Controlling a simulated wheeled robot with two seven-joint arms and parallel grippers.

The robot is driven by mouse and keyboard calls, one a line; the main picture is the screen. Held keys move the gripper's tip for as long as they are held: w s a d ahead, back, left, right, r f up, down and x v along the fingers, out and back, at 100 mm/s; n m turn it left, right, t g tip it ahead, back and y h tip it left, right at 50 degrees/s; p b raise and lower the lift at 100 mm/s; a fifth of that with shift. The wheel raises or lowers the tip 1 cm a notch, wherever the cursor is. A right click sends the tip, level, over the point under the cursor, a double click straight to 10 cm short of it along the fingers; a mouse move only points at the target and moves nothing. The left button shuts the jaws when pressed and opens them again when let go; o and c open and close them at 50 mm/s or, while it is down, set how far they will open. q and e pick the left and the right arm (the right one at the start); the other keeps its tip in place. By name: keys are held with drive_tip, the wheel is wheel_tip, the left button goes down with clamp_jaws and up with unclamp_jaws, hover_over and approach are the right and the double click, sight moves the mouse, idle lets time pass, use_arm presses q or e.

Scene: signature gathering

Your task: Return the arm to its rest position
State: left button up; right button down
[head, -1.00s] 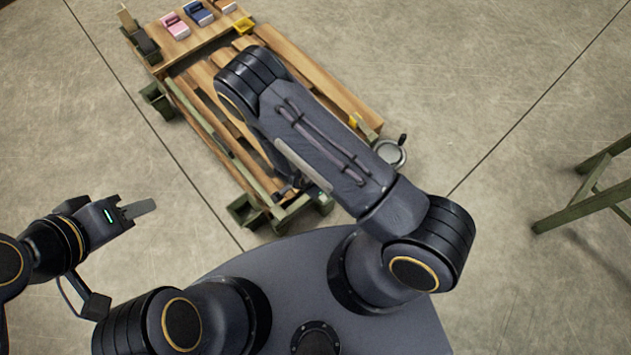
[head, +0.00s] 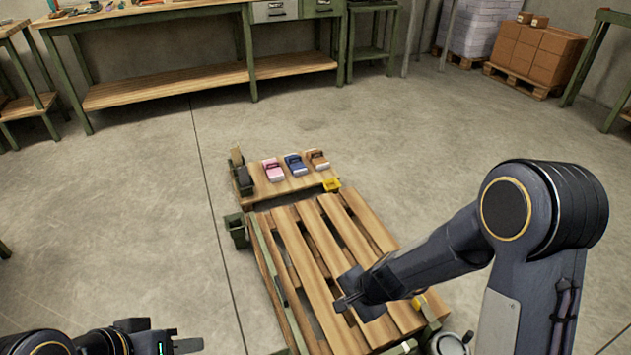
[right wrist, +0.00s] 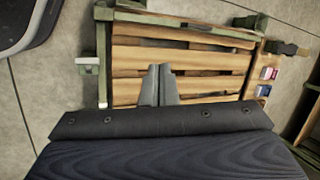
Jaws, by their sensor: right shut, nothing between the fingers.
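My right arm reaches in from the right in the head view, over the slatted wooden pallet bench (head: 318,262). Its gripper (head: 341,304) is above the slats. In the right wrist view the two fingers of this gripper (right wrist: 159,72) lie together with nothing between them. My left gripper (head: 188,345) is low at the left edge of the head view, over bare floor and away from the bench. Its fingers overlap from this angle, so I cannot tell whether they are parted.
A round metal object (head: 447,344) is at lower right. A long workbench (head: 170,96) stands behind. Floor to the left is clear.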

drive_tip(key=s+d+r+n+t+y, duration=0.1)
drive_tip(key=s+d+r+n, duration=0.15)
drive_tip(key=r, duration=0.55)
drive_tip(key=s+d+r+n+t+y, duration=0.1)
drive_tip(key=s+d+r+n+y, duration=0.15)
drive_tip(key=r, duration=0.55)
drive_tip(key=s+d+r+n+t+h, duration=0.1)
drive_tip(key=s+d+r+n+h, duration=0.1)
drive_tip(key=s+d, duration=0.35)
drive_tip(key=s+d+r+n+h, duration=0.2)
drive_tip(key=s+d+r, duration=0.1)
drive_tip(key=s, duration=0.6)
wheel_tip(320, 180, up, 21)
drive_tip(key=p, duration=2.2)
drive_tip(key=shift+w+r, duration=0.15)
drive_tip(key=shift+r, duration=0.05)
